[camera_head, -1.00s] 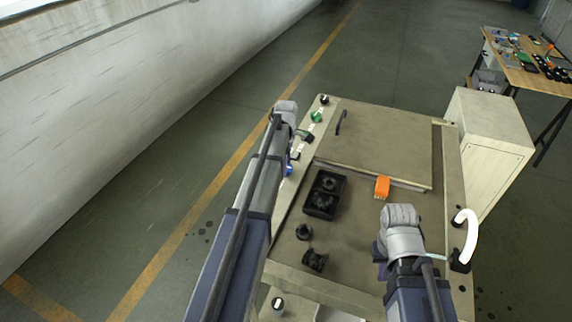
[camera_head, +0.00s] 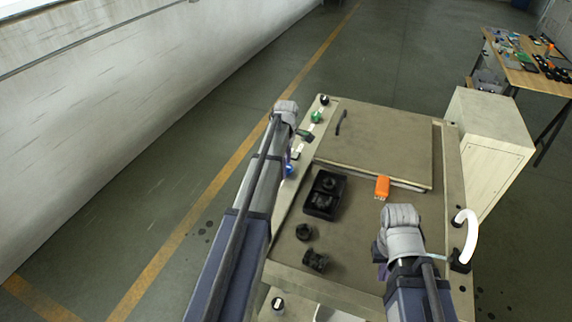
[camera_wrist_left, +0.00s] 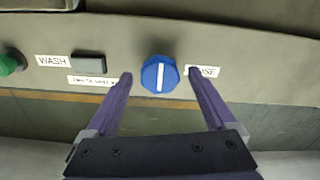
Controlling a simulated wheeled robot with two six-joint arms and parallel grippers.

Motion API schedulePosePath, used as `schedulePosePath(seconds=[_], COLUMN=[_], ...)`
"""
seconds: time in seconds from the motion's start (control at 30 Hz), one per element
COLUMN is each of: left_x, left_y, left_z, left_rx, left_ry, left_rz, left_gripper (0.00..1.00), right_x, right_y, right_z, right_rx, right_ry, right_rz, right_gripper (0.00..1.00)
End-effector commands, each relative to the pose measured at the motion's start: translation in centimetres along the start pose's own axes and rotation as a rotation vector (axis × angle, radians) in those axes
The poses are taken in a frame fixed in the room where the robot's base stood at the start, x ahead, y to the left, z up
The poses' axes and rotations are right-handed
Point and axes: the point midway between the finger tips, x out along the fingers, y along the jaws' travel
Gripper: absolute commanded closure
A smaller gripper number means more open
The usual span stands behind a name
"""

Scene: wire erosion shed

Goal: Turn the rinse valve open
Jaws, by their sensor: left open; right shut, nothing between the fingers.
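The rinse valve is a blue knob (camera_wrist_left: 159,76) with a white pointer line, on the machine's front strip beside a label partly hidden by a finger and ending in "SE". Its line stands almost upright in the left wrist view. The knob shows small in the head view (camera_head: 289,170). My left gripper (camera_wrist_left: 160,80) is open, with its purple fingertips on either side of the knob and visible gaps to both. No contact shows. My right gripper (camera_head: 382,270) is shut and empty over the right front of the machine top; its fingers are mostly hidden by the wrist.
A green knob (camera_wrist_left: 9,64), a "WASH" label (camera_wrist_left: 53,61) and a dark rectangular button (camera_wrist_left: 89,61) lie left of the valve.

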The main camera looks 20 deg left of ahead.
Motion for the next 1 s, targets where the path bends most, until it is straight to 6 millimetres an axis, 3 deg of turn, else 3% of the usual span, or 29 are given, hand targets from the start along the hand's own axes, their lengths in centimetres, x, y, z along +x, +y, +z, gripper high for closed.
schedulePosePath(seconds=[0.27, 0.7, 1.0], left_x=[-1.4, -7.0, -7.8], left_y=[0.0, 0.0, 0.0], left_z=[0.0, 0.0, 0.0], left_rx=[0.0, 0.0, 0.0], left_ry=[0.0, 0.0, 0.0], left_rz=[0.0, 0.0, 0.0], left_gripper=[0.11, 0.11, 0.11], right_x=[-1.4, -7.0, -7.8], right_y=[0.1, 0.7, 0.7], right_z=[0.1, 0.4, 0.5], right_rx=[0.0, -0.001, -0.001], right_ry=[0.0, 0.0, 0.0], right_rz=[0.0, 0.0, 0.0], right_gripper=[1.0, 1.0, 1.0])
